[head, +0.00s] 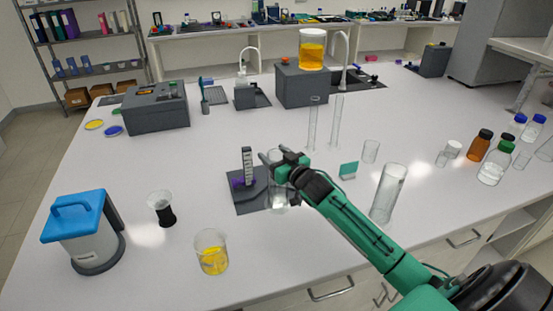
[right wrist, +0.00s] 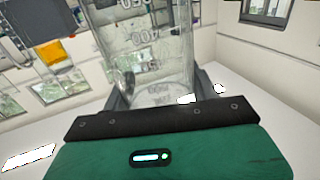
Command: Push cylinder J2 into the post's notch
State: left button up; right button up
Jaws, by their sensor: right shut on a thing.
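My right gripper (head: 272,163) is shut on a clear glass cylinder (head: 279,196). In the right wrist view the clear glass cylinder (right wrist: 145,45) stands between the fingers, with printed graduation marks such as 400; no J2 label is readable. In the head view it is roughly upright, just right of a post (head: 247,163) with light markings. The post rises from a dark grey base (head: 246,207) with a purple part (head: 237,183) beside it. My gripper hides the cylinder's upper part, and the notch is not clear. I cannot tell whether cylinder and post touch.
A funnel-topped black holder (head: 162,209) and a beaker of yellow liquid (head: 212,254) stand left and in front. A teal card (head: 348,170), a small beaker (head: 370,151) and a tall clear cylinder (head: 388,194) are to the right. Two thin tubes (head: 336,122) stand behind.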

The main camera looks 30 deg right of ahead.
jog(key=shift+w+d, duration=0.25)
jog(key=shift+w, duration=0.95)
jog(key=shift+w+d, duration=0.15)
jog(key=shift+w, duration=0.45)
jog(key=o, duration=1.3)
jog(key=shift+c, duration=0.2)
jog(key=shift+s, duration=0.15)
